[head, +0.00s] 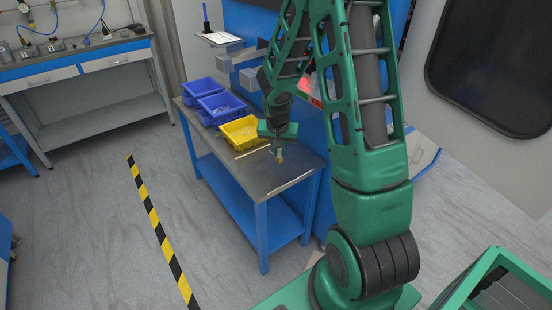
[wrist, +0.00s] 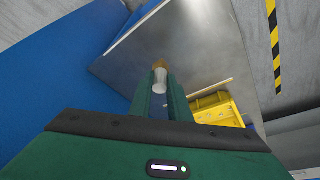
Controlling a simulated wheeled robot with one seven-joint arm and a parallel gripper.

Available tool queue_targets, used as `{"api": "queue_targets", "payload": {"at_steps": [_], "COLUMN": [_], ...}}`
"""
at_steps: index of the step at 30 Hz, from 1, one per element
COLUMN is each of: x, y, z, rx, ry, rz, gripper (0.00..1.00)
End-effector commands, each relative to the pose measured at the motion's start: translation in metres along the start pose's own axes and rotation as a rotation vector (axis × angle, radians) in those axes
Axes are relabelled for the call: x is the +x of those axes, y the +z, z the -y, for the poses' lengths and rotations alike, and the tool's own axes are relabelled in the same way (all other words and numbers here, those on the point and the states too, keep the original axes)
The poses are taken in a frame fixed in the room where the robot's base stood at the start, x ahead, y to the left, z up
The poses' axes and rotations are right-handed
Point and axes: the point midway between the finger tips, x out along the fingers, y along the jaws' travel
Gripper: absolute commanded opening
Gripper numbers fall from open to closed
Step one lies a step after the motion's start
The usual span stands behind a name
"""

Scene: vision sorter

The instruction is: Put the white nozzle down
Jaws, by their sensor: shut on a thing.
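The white nozzle (wrist: 160,80) is between the two green fingers of my gripper (wrist: 163,90) in the wrist view. It is pale with a brown-orange end that points away from my gripper. In the head view my gripper (head: 279,153) is over the grey top of the blue table (head: 270,180), in front of the yellow bin, and the nozzle (head: 280,158) shows small at its tip. My gripper is shut on the nozzle. I cannot tell whether the nozzle touches the table top.
A yellow bin (head: 241,132) and two blue bins (head: 205,88) stand along the table's back left. A thin pale strip (head: 252,151) lies before the yellow bin. The table's front right part is bare. A blue machine wall stands along the table's right side.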

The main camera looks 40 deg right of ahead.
Motion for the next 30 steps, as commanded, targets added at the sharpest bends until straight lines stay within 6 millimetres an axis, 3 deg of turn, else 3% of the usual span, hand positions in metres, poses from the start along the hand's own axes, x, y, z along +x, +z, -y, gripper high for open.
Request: {"api": "queue_targets", "payload": {"at_steps": [3, 8, 19, 30], "x": [0.015, 0.024, 0.059, 0.063], "y": [-0.011, -0.018, -0.005, -0.004], "z": [0.005, 0.009, 0.009, 0.010], "rx": [0.001, 0.001, -0.001, 0.000], "ry": [0.001, 0.000, 0.001, 0.000], "rz": [0.001, 0.000, 0.003, 0.000], "gripper": [0.00, 0.00, 0.00, 0.00]}}
